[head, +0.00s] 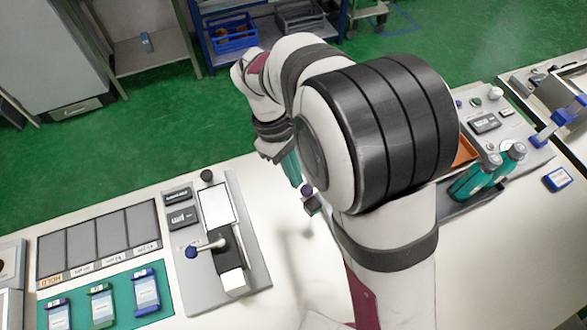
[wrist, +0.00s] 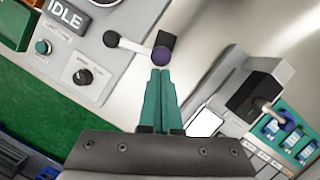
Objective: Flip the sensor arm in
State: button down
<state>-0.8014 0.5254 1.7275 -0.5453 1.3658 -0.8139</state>
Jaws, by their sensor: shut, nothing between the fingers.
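A white lever arm (wrist: 135,46) with a purple ball end (wrist: 162,56) sticks out from a grey control panel (wrist: 92,72) in the wrist view. I take this to be the sensor arm. A small dark block (wrist: 170,40) lies right behind the ball. My gripper (wrist: 160,72) is shut and empty, its teal fingertips pointing at the ball; whether they touch it I cannot tell. In the head view my gripper (head: 296,180) is above the bench, just left of the purple ball (head: 307,190).
Labelled cartridges lie on a green mat (head: 121,301). Teal bottles (head: 470,181) stand to the right. The panel carries an IDLE display (wrist: 67,16) and a black knob (wrist: 83,76).

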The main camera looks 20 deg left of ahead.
jog(key=shift+s+d, duration=0.1)
jog(key=s+d+n, duration=0.1)
jog(key=n, duration=0.1)
jog(key=d+n+t, duration=0.1)
jog(key=n, duration=0.1)
jog(key=shift+s+d, duration=0.15)
jog(key=shift+s, duration=0.25)
jog(key=d+n, duration=0.1)
jog(key=n, duration=0.1)
jog(key=s+d+n+t, duration=0.1)
jog(key=shift+d+n, duration=0.4)
jog(key=shift+w+d+n+t+y, duration=0.2)
jog(key=shift+d+n+t, duration=0.1)
jog(key=shift+d+n, duration=0.85)
jog(key=shift+w+d+n+t+y, duration=0.25)
jog(key=shift+d+n, duration=0.6)
jog(key=shift+d, duration=0.55)
notch_tip(320, 180, up, 10)
send_over(306, 196)
jog(key=s+d, duration=0.3)
jog(key=s, duration=0.3)
jog(key=shift+w+d+r, duration=0.1)
jog(key=shift+r, duration=0.1)
